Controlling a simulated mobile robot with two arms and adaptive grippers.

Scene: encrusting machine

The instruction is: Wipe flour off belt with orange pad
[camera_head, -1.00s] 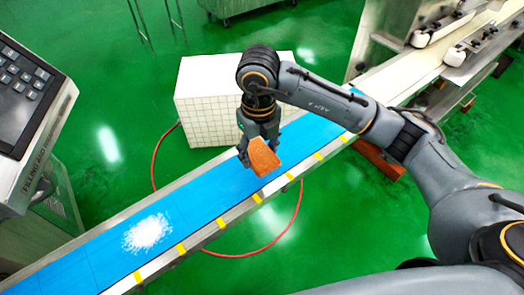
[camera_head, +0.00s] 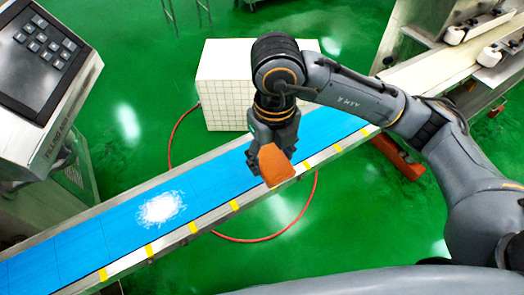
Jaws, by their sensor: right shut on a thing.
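The blue belt (camera_head: 105,230) runs from the lower left to the upper right. A white patch of flour (camera_head: 161,208) lies on it, left of the middle of the view. My right gripper (camera_head: 270,152) is shut on the orange pad (camera_head: 275,165) and holds it over the near side of the belt, up and to the right of the flour. The pad is apart from the flour. I cannot tell whether the pad touches the belt. My left gripper does not show.
A machine panel with keys (camera_head: 43,47) stands at the left, over the belt's far side. A white tiled box (camera_head: 222,92) stands behind the belt. A red hose (camera_head: 250,240) curves on the green floor. Metal machinery (camera_head: 450,60) stands at the upper right.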

